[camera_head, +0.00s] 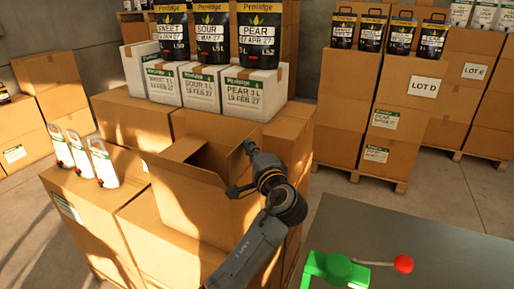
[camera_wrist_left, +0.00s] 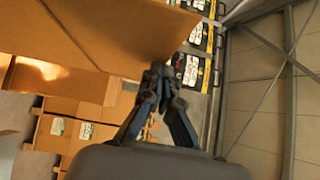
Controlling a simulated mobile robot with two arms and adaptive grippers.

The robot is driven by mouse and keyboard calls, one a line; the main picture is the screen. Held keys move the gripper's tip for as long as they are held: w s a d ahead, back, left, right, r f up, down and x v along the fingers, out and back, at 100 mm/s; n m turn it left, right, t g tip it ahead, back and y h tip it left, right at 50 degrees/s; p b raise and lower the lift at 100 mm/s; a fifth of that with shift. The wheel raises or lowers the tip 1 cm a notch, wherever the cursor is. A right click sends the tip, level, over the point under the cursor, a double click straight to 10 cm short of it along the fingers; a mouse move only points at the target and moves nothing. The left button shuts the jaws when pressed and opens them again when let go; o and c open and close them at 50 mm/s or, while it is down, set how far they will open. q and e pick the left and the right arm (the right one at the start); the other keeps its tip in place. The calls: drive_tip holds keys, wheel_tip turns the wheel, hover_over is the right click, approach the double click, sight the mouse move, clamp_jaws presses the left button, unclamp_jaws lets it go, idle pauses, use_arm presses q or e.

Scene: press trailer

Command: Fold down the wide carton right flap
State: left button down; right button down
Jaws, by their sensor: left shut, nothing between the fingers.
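The wide carton (camera_head: 195,210) is open at the top, on stacked brown cartons in the middle of the head view. Its left flap (camera_head: 165,170) stands out at the left, and a raised panel (camera_head: 218,158) shows at the back. The right flap is hard to make out behind my gripper. My left gripper (camera_head: 240,167) is at the carton's right side, close to its top edge; contact cannot be told. In the left wrist view its fingers (camera_wrist_left: 160,75) are shut and empty, beside and below a large brown cardboard panel (camera_wrist_left: 100,35). My right gripper is not in view.
White boxes (camera_head: 200,90) topped with black pouches (camera_head: 205,38) stand behind the carton. White pouches (camera_head: 80,152) stand at the left. A green fixture with a red-knobbed lever (camera_head: 340,268) is on the grey table (camera_head: 430,235) at front right. Pallet stacks (camera_head: 405,110) stand beyond.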

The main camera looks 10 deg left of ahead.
use_arm(q)
drive_tip(key=w+a+n+g+p, duration=0.1)
drive_tip(key=a, duration=0.6)
drive_tip(key=shift+w+f+h+p, duration=0.15)
drive_tip(key=shift+f+h+p, duration=0.15)
drive_tip(key=shift+p, duration=0.1)
idle(0.6)
